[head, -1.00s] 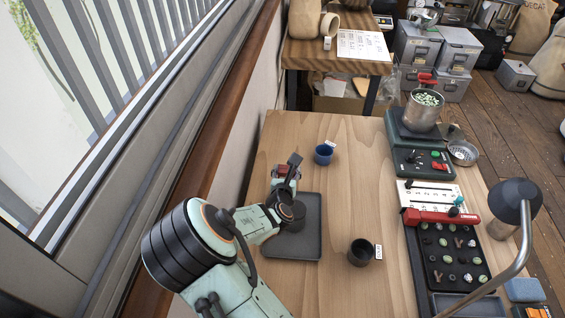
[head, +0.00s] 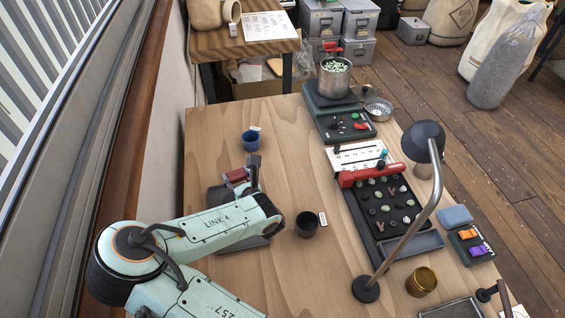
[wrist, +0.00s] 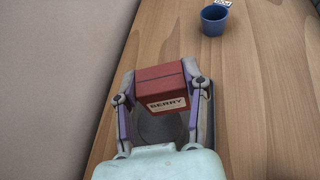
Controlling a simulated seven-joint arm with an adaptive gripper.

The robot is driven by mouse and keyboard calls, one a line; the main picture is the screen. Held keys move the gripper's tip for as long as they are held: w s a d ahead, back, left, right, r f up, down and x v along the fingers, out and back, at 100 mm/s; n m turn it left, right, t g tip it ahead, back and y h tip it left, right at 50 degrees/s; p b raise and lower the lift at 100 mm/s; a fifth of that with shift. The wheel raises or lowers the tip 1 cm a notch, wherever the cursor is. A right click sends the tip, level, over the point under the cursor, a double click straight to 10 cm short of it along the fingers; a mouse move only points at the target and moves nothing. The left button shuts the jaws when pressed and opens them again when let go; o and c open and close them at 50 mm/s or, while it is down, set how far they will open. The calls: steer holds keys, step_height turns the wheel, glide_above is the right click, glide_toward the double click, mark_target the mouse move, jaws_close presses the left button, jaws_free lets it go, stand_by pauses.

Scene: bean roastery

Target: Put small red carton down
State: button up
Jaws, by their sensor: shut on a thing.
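The small red carton (wrist: 163,88) has a pale label reading "BERRY" and sits between the two fingers of my gripper (wrist: 160,100) in the wrist view. My gripper is shut on it. In the head view the carton (head: 237,177) shows at the end of my arm, near the wall side of the table and over or beside the far edge of a dark tray (head: 262,241). My arm hides much of the tray. I cannot tell whether the carton touches the surface below it.
A blue cup (head: 251,141) stands beyond the carton; it also shows in the wrist view (wrist: 214,20). A dark cup (head: 307,224) stands to the right. A sorting board (head: 385,205), a red bar (head: 372,173) and a lamp (head: 423,142) lie further right. Bare wood (head: 285,165) lies between.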

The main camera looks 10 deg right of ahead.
steer(key=d+r+m+h, duration=0.2)
steer(key=d+m+h, duration=0.15)
steer(key=d, duration=0.95)
steer(key=shift+n, duration=0.25)
steer(key=x, duration=0.5)
steer(key=d+f+x, duration=0.1)
steer(key=x, duration=0.5)
steer(key=s+f+x, duration=0.1)
steer(key=x, duration=0.4)
steer(key=shift+w+d+f, duration=0.15)
steer(key=shift+f, duration=0.2)
steer(key=shift+w+f, duration=0.1)
steer(key=shift+f, duration=0.75)
steer(key=shift+w+f, duration=0.15)
steer(key=shift+f, duration=0.75)
steer(key=o, duration=1)
steer(key=shift+o, duration=0.2)
steer(key=shift+s, duration=0.1)
